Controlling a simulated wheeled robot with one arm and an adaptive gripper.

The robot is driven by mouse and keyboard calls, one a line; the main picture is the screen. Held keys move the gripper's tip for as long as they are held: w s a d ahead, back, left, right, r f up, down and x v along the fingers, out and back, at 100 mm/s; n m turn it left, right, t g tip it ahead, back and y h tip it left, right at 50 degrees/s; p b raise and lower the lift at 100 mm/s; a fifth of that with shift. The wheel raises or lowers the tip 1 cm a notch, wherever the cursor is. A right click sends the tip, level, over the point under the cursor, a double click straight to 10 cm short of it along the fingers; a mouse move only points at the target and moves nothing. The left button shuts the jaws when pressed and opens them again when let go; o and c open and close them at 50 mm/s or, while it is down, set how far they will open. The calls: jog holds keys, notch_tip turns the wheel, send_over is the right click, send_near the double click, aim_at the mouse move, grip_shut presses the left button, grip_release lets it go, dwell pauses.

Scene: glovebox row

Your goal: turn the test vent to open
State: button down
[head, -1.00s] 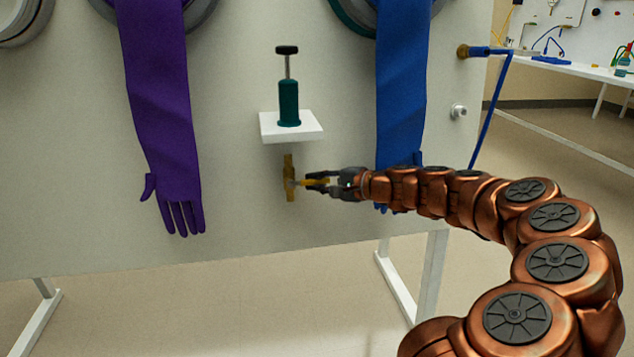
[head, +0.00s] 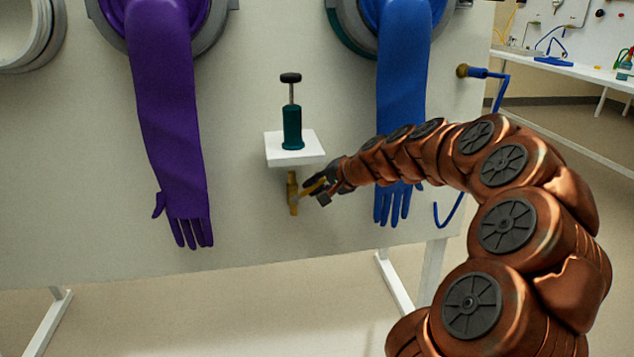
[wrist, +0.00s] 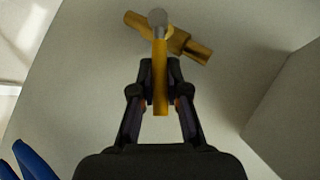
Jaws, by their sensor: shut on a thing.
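The test vent is a small brass valve (head: 293,195) on the pale panel, below a white shelf. Its yellow lever (wrist: 160,85) points out to the right and slightly up in the head view. In the wrist view the brass body (wrist: 190,46) lies slantwise behind the lever, with a grey stem end at the top. The lever stands across the body, not in line with it. My gripper (head: 319,191) is shut on the lever; in the wrist view its two dark fingers (wrist: 160,90) sit on either side of it.
The white shelf (head: 296,155) just above the valve carries a green pump-like bottle (head: 292,130) with a black knob. A purple glove (head: 170,110) hangs left and a blue glove (head: 402,90) hangs right, behind my arm. Panel below the valve is clear.

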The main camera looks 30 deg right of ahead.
jog(key=shift+a+r, duration=0.15)
jog(key=shift+r, duration=0.05)
dwell(0.5)
jog(key=c, duration=1.2)
grip_release()
jog(key=shift+o, duration=0.2)
jog(key=v, duration=1.2)
jog(key=shift+w+a+r, duration=0.15)
jog(key=shift+a+r, duration=0.05)
